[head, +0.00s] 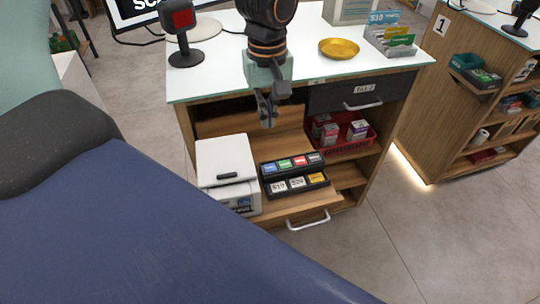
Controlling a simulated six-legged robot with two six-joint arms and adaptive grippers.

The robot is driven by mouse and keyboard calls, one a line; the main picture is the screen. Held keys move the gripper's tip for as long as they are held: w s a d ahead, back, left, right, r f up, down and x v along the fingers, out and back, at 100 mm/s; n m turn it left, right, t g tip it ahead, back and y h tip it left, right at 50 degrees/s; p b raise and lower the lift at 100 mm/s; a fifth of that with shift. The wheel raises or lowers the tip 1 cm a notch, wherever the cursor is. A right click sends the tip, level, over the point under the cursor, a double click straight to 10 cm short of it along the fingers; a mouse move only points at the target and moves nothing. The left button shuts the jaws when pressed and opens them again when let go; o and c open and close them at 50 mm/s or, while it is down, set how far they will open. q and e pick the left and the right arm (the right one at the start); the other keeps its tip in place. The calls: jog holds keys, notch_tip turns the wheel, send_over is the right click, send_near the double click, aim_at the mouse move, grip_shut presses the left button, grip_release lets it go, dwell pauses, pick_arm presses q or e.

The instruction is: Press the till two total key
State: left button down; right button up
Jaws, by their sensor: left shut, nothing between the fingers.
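The till two keypad (293,174) is a black block on the pulled-out wooden shelf under the counter. Its back row has blue, green, red and dark keys. Its front row has a white key marked $10, another white key (297,183) and a yellow key (317,178). The lettering on most keys is too small to read, so I cannot tell which is the total key. My left gripper (268,118) is shut and empty, pointing down above and behind the keypad, apart from it. My right gripper does not show.
A white printer-like box (222,160) stands left of the keypad. A drawer labelled Till 2 (340,96) and a red basket of boxes (357,146) are to the right. The counter top (310,65) holds a scanner (184,40), a gold dish (339,48) and a card rack (389,40).

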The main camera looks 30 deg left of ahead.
aim_at(269, 168)
pick_arm(q)
jog(key=f+b, duration=0.1)
jog(key=f, duration=0.7)
jog(key=f+b, duration=0.1)
jog(key=f, duration=0.4)
jog(key=shift+w+d+b, duration=0.1)
jog(key=shift+w+b, duration=0.15)
jog(key=shift+b, duration=0.1)
jog(key=shift+s+f, duration=0.1)
jog(key=shift+f, duration=0.45)
